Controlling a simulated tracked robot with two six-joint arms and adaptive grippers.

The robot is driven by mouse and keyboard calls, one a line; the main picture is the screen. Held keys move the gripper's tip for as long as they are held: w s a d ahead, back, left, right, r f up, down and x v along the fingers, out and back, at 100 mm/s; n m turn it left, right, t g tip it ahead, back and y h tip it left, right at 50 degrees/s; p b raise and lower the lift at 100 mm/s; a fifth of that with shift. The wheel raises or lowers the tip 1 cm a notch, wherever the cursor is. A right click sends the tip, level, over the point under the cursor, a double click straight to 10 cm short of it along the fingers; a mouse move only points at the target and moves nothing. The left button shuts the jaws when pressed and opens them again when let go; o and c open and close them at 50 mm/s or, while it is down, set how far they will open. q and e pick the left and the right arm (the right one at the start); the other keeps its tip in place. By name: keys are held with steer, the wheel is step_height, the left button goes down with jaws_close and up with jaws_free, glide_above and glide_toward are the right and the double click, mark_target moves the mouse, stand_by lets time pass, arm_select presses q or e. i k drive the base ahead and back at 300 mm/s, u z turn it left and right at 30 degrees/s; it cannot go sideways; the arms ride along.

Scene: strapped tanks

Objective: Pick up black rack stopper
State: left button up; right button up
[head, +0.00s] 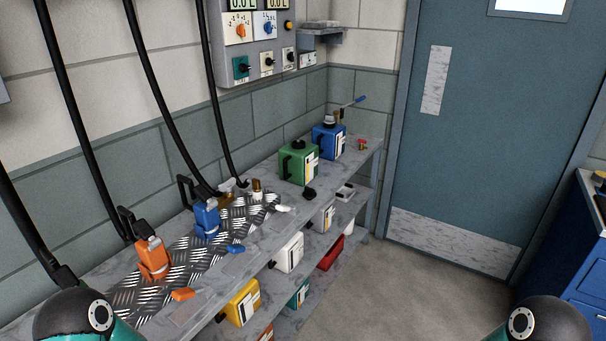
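A small black object (309,193), which looks like the black rack stopper, sits near the front edge of the top shelf (345,176). It is in front of the green canister (298,166) and right of a small white piece (284,209). It is too small to make out its exact shape. Neither of my grippers is in view. Only rounded dark and teal parts of my arms show at the bottom left and bottom right corners, well away from the black object.
A blue canister (329,141) stands behind the green one. An orange fitting (153,259) and a blue fitting (206,219) stand on the tread plate (188,262), with black hoses above. Lower shelves hold more canisters. Floor (400,290) on the right is clear.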

mark_target(309, 193)
steer(key=z, duration=0.55)
steer(key=k, duration=1.3)
steer(key=z, duration=0.85)
steer(key=i, duration=2.35)
steer(key=u, duration=0.45)
steer(key=i, duration=1.3)
steer(key=u, duration=1.25)
steer(key=i, duration=0.9)
steer(key=u, duration=0.55)
steer(key=k, duration=0.2)
